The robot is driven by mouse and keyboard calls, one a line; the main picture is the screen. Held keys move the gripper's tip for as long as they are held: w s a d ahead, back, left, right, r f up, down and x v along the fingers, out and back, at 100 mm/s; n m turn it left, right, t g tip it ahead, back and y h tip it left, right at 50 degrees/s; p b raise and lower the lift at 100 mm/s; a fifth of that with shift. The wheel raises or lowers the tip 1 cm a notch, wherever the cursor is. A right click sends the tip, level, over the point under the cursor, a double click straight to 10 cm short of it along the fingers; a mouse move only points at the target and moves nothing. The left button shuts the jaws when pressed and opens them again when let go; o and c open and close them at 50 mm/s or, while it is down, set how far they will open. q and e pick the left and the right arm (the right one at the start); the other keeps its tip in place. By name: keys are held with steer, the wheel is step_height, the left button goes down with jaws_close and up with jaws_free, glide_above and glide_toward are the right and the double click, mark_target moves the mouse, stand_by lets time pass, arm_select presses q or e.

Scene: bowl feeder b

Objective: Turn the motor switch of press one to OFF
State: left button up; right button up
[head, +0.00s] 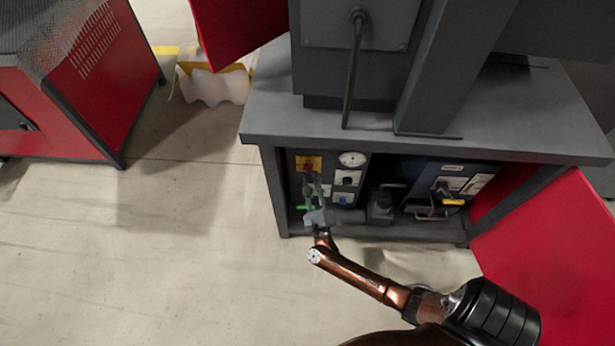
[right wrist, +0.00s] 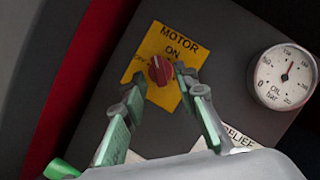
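The motor switch is a red knob (right wrist: 160,69) on a yellow plate (right wrist: 161,38) marked MOTOR and ON, with a smaller, partly unclear marking left of the knob. The plate also shows in the head view (head: 300,160), on the dark panel under the press table. My right gripper (right wrist: 161,77) is open, its two green-grey fingertips to the left and right of the knob, with small gaps visible. Whether they touch the knob is unclear. In the head view the right gripper (head: 312,180) is in front of the panel. The knob's exact setting is hard to read. My left gripper is out of view.
A round oil gauge (right wrist: 285,77) sits right of the switch. The press table (head: 480,115) overhangs the panel. A valve with a yellow handle (head: 453,202) is further right. Red panels (head: 550,250) stand at the right.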

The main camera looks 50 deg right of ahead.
steer(key=shift+w+d+r, duration=0.2)
steer(key=shift+w+d, duration=0.15)
steer(key=shift+w, duration=0.25)
steer(key=shift+c, duration=0.7)
jaws_close()
steer(key=shift+r, duration=0.1)
